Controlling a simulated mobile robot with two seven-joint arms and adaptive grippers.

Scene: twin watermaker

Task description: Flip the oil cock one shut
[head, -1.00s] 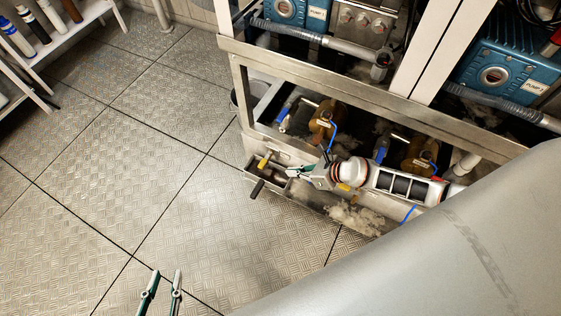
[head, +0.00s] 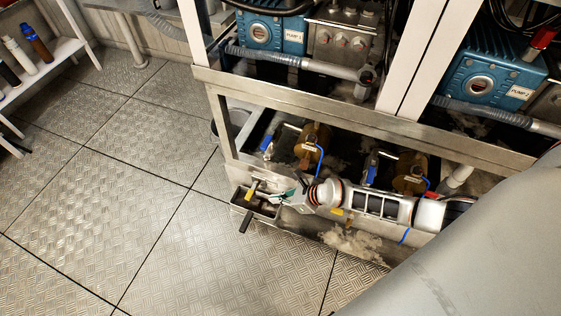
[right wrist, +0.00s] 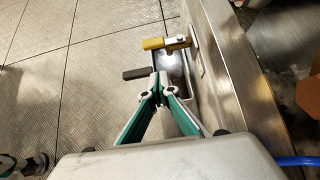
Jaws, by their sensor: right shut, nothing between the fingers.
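A small cock with a yellow handle (head: 254,187) stands at the left end of the frame's low front panel, above a small open box. It also shows in the right wrist view (right wrist: 165,42), its handle pointing left there. I see no number on it. My right gripper (head: 276,195) is shut and empty. In the right wrist view its green-padded fingertips (right wrist: 157,86) are together, a little short of the yellow handle and apart from it. A dark part at that view's lower left may be my left gripper (right wrist: 25,163); its jaws are unclear.
A dark handle (head: 245,222) juts from the open box (head: 262,209) just below the yellow one. Blue-handled valves (head: 266,143) and brass bodies (head: 312,143) sit behind, under the steel rail (head: 290,103). The plate floor (head: 130,200) at left is clear.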

